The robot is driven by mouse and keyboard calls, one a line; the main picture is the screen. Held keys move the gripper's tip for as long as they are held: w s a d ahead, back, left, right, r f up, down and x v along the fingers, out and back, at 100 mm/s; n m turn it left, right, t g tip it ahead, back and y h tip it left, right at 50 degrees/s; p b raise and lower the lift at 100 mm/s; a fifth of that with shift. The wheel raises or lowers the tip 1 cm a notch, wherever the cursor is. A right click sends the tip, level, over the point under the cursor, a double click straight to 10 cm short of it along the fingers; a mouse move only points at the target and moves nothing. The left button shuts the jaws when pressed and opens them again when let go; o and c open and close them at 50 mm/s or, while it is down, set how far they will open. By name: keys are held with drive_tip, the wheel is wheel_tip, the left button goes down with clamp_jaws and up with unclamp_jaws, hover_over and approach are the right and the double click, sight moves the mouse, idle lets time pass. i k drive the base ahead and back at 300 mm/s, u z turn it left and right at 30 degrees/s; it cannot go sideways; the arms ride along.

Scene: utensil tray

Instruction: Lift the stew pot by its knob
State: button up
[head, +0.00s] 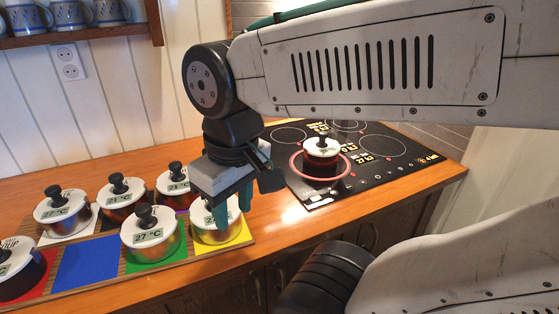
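Several lidded metal pots with black knobs stand on a board of coloured squares; I cannot read which is the stew pot. My gripper (233,208) points down over the pot on the yellow square (218,234). Its two teal fingers are at that pot's lid with some space between them. The knob is hidden behind the gripper, so I cannot tell whether the fingers touch it. Another pot (322,150) stands on the hob over a red glowing ring.
Beside the gripper, a pot stands on the green square (150,238). Other pots stand on the white (62,212) and red (20,272) squares and at the back (121,196). The blue square (88,262) is empty. The black hob (400,160) lies right; mugs (68,12) sit on a shelf.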

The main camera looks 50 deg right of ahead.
sight(320, 155)
drive_tip(key=u, duration=0.15)
drive_tip(key=k, duration=0.9)
drive_tip(key=z, duration=0.6)
drive_tip(key=i, duration=0.95)
